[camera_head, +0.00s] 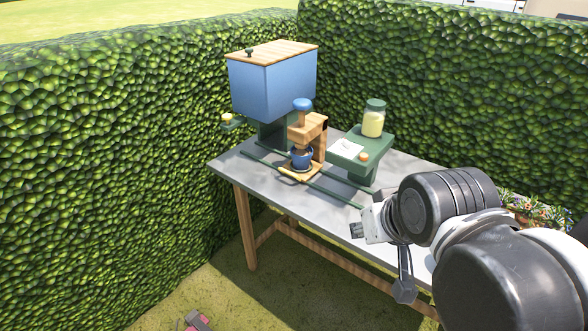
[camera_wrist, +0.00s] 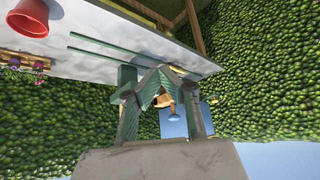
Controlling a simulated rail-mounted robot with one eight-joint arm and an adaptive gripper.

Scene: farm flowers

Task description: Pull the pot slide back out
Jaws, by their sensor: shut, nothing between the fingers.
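The pot slide (camera_head: 290,177) is a light wooden piece with a rounded front end. It lies between two dark green rails on the table, at the foot of a wooden press (camera_head: 318,140) with a blue knob. A blue pot (camera_head: 302,158) with dark filling stands on it, under the press. My gripper (camera_head: 368,224) is to the right of the slide, apart from it, near the table's front edge. In the wrist view my gripper (camera_wrist: 160,78) is shut and empty. Its fingers hide most of the press there, and I cannot make out the slide.
A blue hopper (camera_head: 272,82) with a wooden lid stands behind the press. A green stand (camera_head: 360,157) holds a jar (camera_head: 373,118) and a white card. The rails (camera_head: 330,192) run along the grey table (camera_head: 228,166). A red pot (camera_wrist: 32,16) shows in the wrist view. Hedges enclose the back.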

